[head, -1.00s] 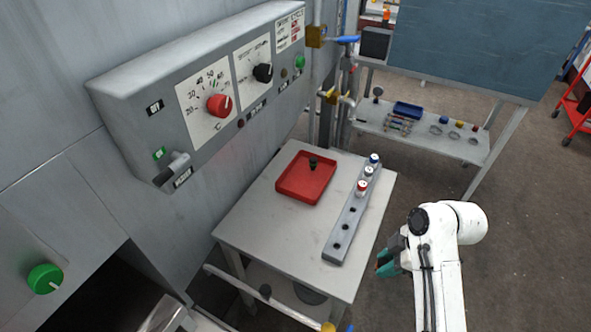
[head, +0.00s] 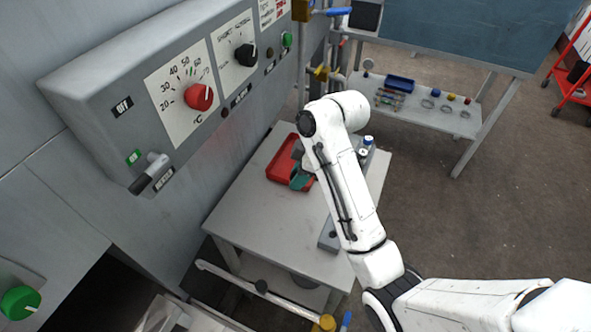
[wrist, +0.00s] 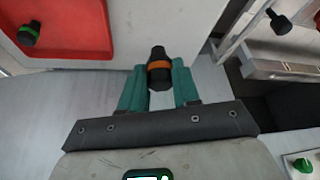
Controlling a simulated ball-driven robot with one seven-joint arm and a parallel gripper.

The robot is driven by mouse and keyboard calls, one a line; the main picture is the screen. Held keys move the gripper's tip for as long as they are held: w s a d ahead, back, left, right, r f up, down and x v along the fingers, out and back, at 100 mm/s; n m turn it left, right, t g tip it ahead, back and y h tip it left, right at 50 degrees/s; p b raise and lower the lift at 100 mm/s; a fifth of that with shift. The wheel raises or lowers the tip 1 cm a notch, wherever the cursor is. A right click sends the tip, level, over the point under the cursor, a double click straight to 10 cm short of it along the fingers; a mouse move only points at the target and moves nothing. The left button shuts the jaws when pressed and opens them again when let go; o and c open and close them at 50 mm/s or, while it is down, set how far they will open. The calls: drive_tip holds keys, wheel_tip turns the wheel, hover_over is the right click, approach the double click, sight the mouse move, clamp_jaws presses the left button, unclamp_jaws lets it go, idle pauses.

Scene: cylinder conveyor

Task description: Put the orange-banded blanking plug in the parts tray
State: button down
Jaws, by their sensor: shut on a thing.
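The orange-banded blanking plug (wrist: 158,66) is black and sits between the teal fingers of my gripper (wrist: 159,84), which is shut on it. The red parts tray (wrist: 70,32) is at the upper left of the wrist view, with the held plug to the right of it there. In the head view, my gripper (head: 301,181) is by the right side of the tray (head: 282,158), which it partly covers. The held plug cannot be made out there. A green-banded black plug (wrist: 29,33) stands in the tray.
The tray is on a pale table (head: 250,222) beside the control panel (head: 115,85). A grey holed rack (head: 328,237) on the table's right is mostly hidden by my arm; a blue-topped piece (head: 368,140) shows at its far end. The table's near left is clear.

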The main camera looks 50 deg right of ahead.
drive_tip(key=w+d+f, duration=0.3)
drive_tip(key=w+d+f+b, duration=0.1)
drive_tip(key=w+d+f, duration=0.1)
drive_tip(key=w+d, duration=0.1)
drive_tip(key=w+d+f, duration=0.3)
drive_tip(key=w, duration=0.1)
drive_tip(key=shift+w+d+f, duration=0.25)
drive_tip(key=shift+w+f, duration=0.05)
drive_tip(key=shift+f, duration=0.05)
drive_tip(key=shift+w+d+f, duration=0.25)
drive_tip(key=shift+f, duration=1.75)
drive_tip(key=shift+f, duration=0.15)
drive_tip(key=c, duration=0.8)
unclamp_jaws()
drive_tip(key=shift+r, duration=0.2)
drive_tip(key=v, duration=1.2)
